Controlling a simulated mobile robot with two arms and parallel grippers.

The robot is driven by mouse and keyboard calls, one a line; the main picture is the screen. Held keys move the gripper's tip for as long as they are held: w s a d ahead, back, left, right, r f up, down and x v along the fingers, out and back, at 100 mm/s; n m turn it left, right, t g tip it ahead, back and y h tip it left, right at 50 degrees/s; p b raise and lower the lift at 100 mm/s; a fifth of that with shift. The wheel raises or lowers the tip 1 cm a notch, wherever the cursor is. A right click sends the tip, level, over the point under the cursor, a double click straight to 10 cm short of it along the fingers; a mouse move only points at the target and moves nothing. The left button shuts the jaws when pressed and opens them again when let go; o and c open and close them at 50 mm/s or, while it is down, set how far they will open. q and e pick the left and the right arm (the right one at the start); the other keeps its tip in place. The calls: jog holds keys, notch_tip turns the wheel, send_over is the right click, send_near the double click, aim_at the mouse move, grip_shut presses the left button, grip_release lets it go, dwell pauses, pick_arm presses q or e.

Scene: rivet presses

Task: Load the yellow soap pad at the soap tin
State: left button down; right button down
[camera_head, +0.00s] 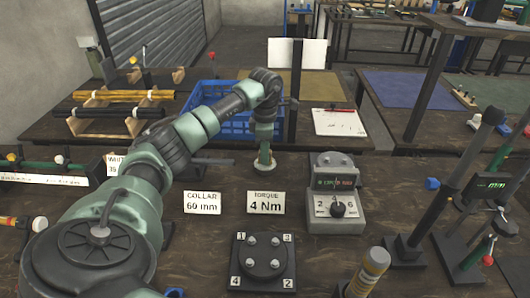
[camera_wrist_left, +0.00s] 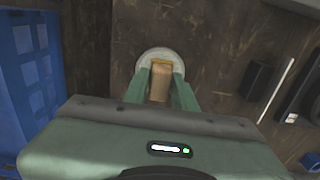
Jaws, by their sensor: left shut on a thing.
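My left gripper (camera_head: 264,152) points down at a small round whitish dish, which looks like the soap tin (camera_head: 258,167), on the dark wooden bench. In the left wrist view the green fingers (camera_wrist_left: 161,86) are shut on a tan-yellow block, which looks like the yellow soap pad (camera_wrist_left: 160,80). The pale round tin (camera_wrist_left: 147,56) shows around and behind the pad's far end. I cannot tell whether the pad touches the tin's floor. In the head view the pad is hidden by the gripper. My right gripper is in neither view.
A blue crate (camera_head: 215,125) stands close behind and left of the tin. Cards reading COLLAR 60 mm (camera_head: 202,202) and TORQUE 4 Nm (camera_head: 265,203) stand in front. A grey dial device (camera_head: 335,205) is at right, a numbered turret plate (camera_head: 263,281) nearer.

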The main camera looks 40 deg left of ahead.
pick_arm(q)
jog(key=shift+f, duration=0.4)
dwell(0.6)
dwell(0.8)
notch_tip(320, 180, up, 7)
jog(key=p, duration=0.6)
dwell(0.5)
dwell(0.5)
